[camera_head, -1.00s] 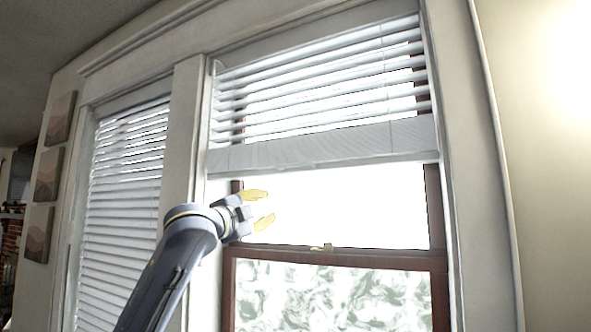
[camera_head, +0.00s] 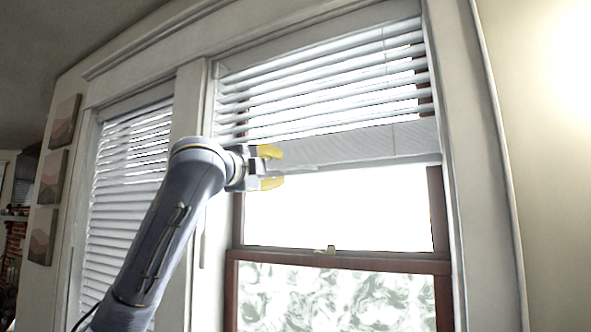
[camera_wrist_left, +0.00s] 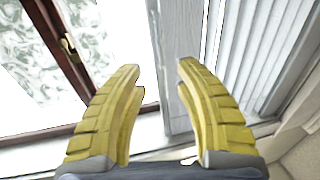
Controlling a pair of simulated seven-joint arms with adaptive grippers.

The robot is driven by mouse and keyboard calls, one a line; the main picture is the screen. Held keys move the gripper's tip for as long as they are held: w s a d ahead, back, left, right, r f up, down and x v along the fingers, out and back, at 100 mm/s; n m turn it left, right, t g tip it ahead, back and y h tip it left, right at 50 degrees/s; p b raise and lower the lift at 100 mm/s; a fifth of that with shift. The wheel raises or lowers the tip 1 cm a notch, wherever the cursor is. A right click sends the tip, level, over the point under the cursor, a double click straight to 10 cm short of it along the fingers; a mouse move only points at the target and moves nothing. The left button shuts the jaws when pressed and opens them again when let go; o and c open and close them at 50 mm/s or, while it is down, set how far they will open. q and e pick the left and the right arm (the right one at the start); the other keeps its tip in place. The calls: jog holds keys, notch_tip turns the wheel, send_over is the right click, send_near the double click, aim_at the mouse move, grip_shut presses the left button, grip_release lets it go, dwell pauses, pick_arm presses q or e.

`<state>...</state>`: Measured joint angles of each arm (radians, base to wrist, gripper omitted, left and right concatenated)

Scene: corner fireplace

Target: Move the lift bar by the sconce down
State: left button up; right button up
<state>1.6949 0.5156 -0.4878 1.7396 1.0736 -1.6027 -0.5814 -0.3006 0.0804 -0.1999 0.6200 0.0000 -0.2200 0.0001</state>
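The lift bar (camera_head: 385,140) is the wide pale bottom rail of the raised blind on the right window, beside the bright glow at the far right. Its grained face also shows in the left wrist view (camera_wrist_left: 181,62). My left gripper (camera_head: 272,168) is open at the bar's left part, one yellow finger above its lower edge and one below. In the left wrist view the bar lies in line with the gap between the open fingers (camera_wrist_left: 160,75). I cannot tell whether they touch it. My right gripper is not in view.
The window's brown sash (camera_head: 340,262) with a small latch (camera_head: 325,250) is below the bar. A second blind (camera_head: 125,200) hangs lowered at left, past a white post. Several pictures (camera_head: 52,180) hang on the far-left wall. The glass below the bar is unobstructed.

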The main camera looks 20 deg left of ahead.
aim_at(294, 169)
pick_arm(q)
jog(key=x, duration=1.1)
jog(key=shift+w+r, duration=0.1)
jog(key=shift+w, duration=0.3)
jog(key=shift+c, duration=0.2)
grip_shut()
jog(key=shift+d, duration=0.1)
